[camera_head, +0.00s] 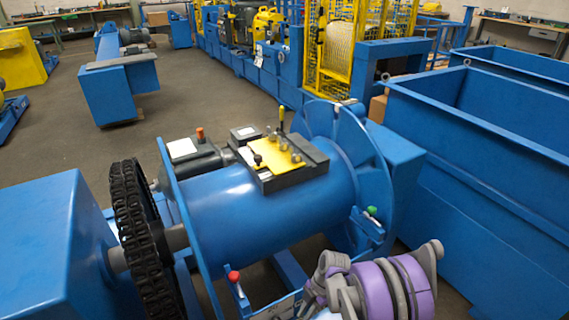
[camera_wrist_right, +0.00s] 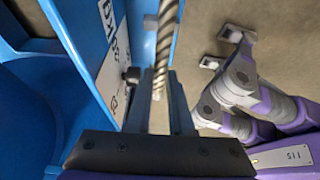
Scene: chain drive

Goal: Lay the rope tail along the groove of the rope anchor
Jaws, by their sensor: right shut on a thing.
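The likely rope anchor is a dark block with a yellow top plate (camera_head: 273,157), bolts and small levers, on top of the blue drum (camera_head: 245,215) in the head view. I cannot make out its groove. In the right wrist view, my right gripper (camera_wrist_right: 160,82) is shut on the twisted, metallic-looking rope tail (camera_wrist_right: 167,40). The rope runs from between the fingers to the picture's top edge. In the head view my purple and grey right arm is at the lower right; its fingertips and the rope cannot be made out there. My left gripper is not in view.
A black chain wheel (camera_head: 135,240) stands left of the drum, beside a blue housing (camera_head: 50,245). A round blue flange (camera_head: 375,170) closes the drum's right end. Large blue bins (camera_head: 490,190) stand at the right. In the wrist view, a blue panel with a white label (camera_wrist_right: 112,55) is close beside the rope.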

